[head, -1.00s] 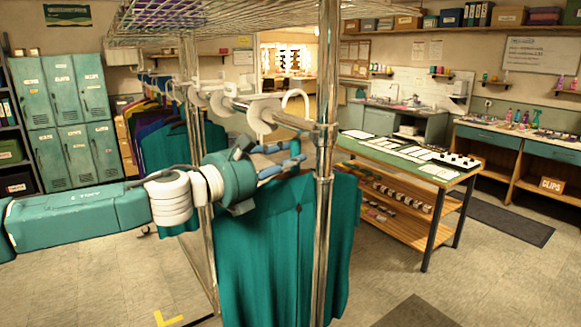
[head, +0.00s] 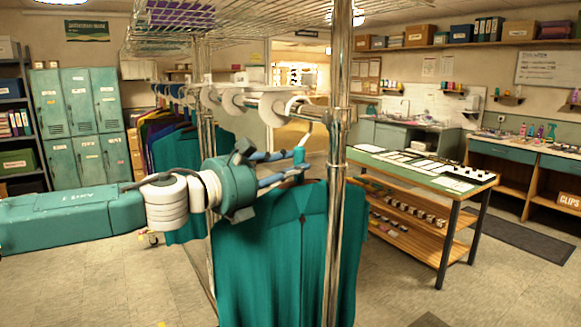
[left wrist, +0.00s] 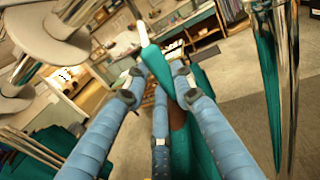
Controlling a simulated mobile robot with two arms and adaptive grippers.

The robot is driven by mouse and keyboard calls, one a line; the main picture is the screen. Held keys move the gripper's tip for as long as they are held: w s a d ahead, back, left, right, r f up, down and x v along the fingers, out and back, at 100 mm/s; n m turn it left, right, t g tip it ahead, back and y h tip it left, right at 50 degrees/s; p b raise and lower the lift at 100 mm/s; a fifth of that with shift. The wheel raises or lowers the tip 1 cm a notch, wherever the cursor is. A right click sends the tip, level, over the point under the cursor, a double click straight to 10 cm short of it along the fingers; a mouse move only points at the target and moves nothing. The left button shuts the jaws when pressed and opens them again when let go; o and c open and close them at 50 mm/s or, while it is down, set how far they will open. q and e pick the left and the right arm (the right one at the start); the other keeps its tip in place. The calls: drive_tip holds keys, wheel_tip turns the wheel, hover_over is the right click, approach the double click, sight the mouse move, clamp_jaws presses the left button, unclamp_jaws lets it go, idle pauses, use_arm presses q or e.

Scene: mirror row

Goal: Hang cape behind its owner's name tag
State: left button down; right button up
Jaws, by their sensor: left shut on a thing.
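My left gripper (head: 290,162) is shut at the top of the cape, below the front end of the rail (head: 312,110). In the left wrist view, my blue fingers (left wrist: 158,88) close around the teal hanger neck (left wrist: 152,58), which has a white tip. Whether the hanger's hook touches the rail cannot be told. White round discs (head: 232,101) sit along the rail; no names on them are readable. My right gripper is not in view.
Other capes (head: 170,140) in teal, purple and dark colours hang further back on the rail. A chrome post (head: 336,230) stands before the held cape.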

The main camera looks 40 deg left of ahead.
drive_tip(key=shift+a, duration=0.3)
